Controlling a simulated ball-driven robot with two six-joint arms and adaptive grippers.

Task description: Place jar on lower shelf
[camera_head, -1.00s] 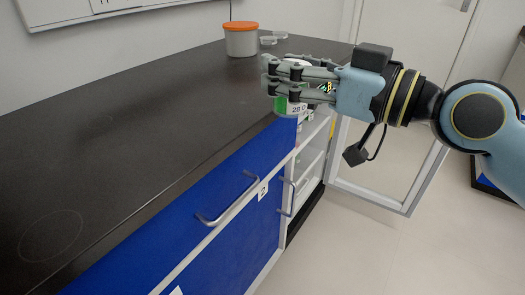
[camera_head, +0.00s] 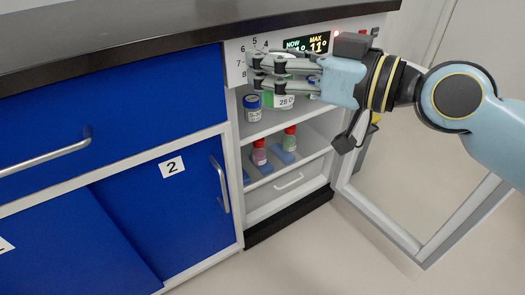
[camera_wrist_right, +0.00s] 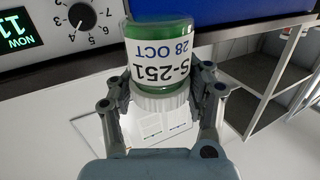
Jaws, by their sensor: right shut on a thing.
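The jar (camera_head: 286,99) has green contents, a white lid and a label reading 28 OCT. My right gripper (camera_head: 262,73) is shut on it in front of the open cabinet. In the right wrist view the fingers (camera_wrist_right: 162,92) grip the jar (camera_wrist_right: 158,40) around its white lid, and its label reads S-251. The upper shelf (camera_head: 284,124) holds a blue-capped jar (camera_head: 252,107). My left gripper is out of view.
A control panel with a display (camera_head: 306,45) and numbered dial is above the cabinet opening. Blue drawers and doors (camera_head: 110,95) stand on the left under the dark counter (camera_head: 150,25). Open floor lies in front.

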